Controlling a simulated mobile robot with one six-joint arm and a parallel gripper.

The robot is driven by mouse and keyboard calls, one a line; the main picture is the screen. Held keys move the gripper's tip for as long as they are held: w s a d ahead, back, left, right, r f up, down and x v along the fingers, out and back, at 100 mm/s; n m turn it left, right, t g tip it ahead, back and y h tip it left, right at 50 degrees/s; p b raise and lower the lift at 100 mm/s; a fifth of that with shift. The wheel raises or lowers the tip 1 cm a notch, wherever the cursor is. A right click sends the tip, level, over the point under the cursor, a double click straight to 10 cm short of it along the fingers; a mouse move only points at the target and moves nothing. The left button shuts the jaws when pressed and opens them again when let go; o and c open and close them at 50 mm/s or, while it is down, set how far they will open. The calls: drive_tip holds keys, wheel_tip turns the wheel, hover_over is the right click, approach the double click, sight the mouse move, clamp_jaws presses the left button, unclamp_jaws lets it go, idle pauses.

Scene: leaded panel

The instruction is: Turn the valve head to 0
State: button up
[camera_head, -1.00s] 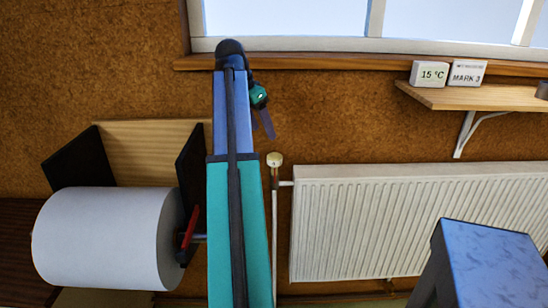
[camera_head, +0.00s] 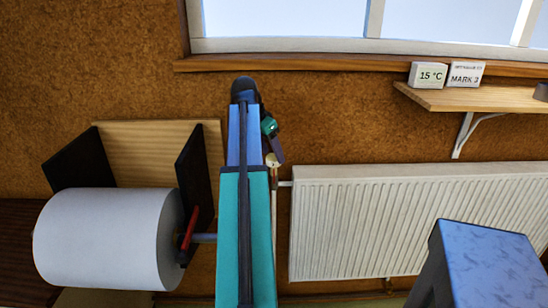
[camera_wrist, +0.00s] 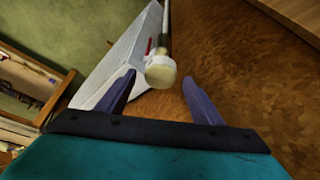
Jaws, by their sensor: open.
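The valve head (camera_head: 271,160) is a small cream knob at the top of a pipe, at the left end of the white radiator (camera_head: 400,220). In the wrist view the valve head (camera_wrist: 161,74) shows its round end between the tips of my gripper's two purple fingers (camera_wrist: 158,80). The fingers are open, with a gap on each side of the knob. I cannot tell how far ahead of the tips it is. In the head view my gripper (camera_head: 276,154) is beside the valve head and partly covers it. No scale or number is readable on the knob.
Cards reading "15 °C" (camera_head: 427,75) and "MARK 3" (camera_head: 466,75) stand on a wooden shelf (camera_head: 480,98) at right. A large white roll (camera_head: 105,240) on a holder with a red lever (camera_head: 189,228) is left of my arm. A blue-topped stool (camera_head: 490,265) is at lower right.

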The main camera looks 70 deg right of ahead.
sight(274, 156)
drive_tip(key=shift+x, duration=1.6)
drive_tip(key=c, duration=1.1)
drive_tip(key=shift+o, duration=0.2)
drive_tip(key=shift+n+p, duration=0.5)
drive_tip(key=shift+n, duration=0.3)
drive_tip(key=o, duration=1.1)
drive_tip(key=shift+c, duration=0.2)
drive_tip(key=shift+r, duration=0.2)
